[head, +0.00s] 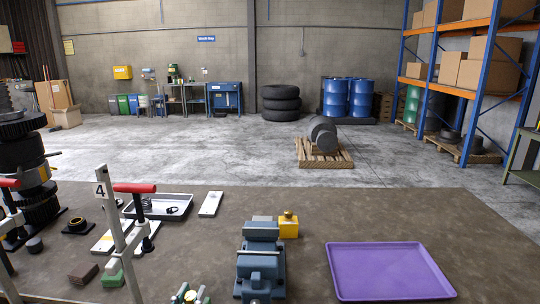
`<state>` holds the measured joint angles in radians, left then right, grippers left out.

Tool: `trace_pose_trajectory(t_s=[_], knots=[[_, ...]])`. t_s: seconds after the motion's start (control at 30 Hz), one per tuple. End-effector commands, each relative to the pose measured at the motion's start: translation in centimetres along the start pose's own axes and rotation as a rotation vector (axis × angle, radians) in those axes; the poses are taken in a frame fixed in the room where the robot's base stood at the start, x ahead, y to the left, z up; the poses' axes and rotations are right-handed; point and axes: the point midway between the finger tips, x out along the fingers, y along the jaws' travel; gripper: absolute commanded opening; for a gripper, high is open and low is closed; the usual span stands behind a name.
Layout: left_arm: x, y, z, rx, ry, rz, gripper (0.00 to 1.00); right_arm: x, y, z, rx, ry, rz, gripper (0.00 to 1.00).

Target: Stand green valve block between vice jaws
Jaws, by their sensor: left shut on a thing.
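The blue vice (262,258) stands on the bench at the middle of the head view, its screw handle facing me. My left gripper (189,291) shows only at the bottom edge, to the left of the vice and nearer to me. It is shut on what looks like the green valve block (190,298), of which a little green and a brass-coloured part show between the fingers. The rest of the block is cut off by the frame. The block is apart from the vice. My right gripper is not in view.
A yellow block (288,228) with a brass knob stands just behind the vice. A purple tray (388,271) lies empty at the right. Uprights with red handles (134,188), a small green block (112,275) and a brown block (83,275) are at the left.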

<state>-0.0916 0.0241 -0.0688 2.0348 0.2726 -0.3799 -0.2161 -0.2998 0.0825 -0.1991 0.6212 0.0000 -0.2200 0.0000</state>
Motion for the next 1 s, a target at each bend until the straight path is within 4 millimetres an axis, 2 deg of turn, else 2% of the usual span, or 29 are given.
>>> trace_pose_trajectory(t_s=[0.03, 0.2, 0.4, 0.5, 0.7, 1.0], knots=[[-1.8, 0.4, 1.6, -0.006, 0.004, -0.012, 0.0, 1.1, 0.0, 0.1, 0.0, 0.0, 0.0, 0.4], [-7.2, 1.1, 4.5, -0.008, 0.006, -0.055, 0.0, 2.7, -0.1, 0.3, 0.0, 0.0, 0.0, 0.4], [-13.0, 1.4, 6.4, -0.001, 0.006, -0.113, 0.0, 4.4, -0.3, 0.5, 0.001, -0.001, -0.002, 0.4], [-15.1, 1.4, 6.7, 0.007, 0.007, -0.138, 0.0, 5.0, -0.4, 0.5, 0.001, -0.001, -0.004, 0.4], [-17.5, 1.3, 6.8, 0.018, 0.007, -0.167, 0.0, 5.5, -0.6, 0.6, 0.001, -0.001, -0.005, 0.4], [-17.9, 1.3, 6.6, 0.02, 0.008, -0.172, 0.0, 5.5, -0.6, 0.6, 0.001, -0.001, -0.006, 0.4]])
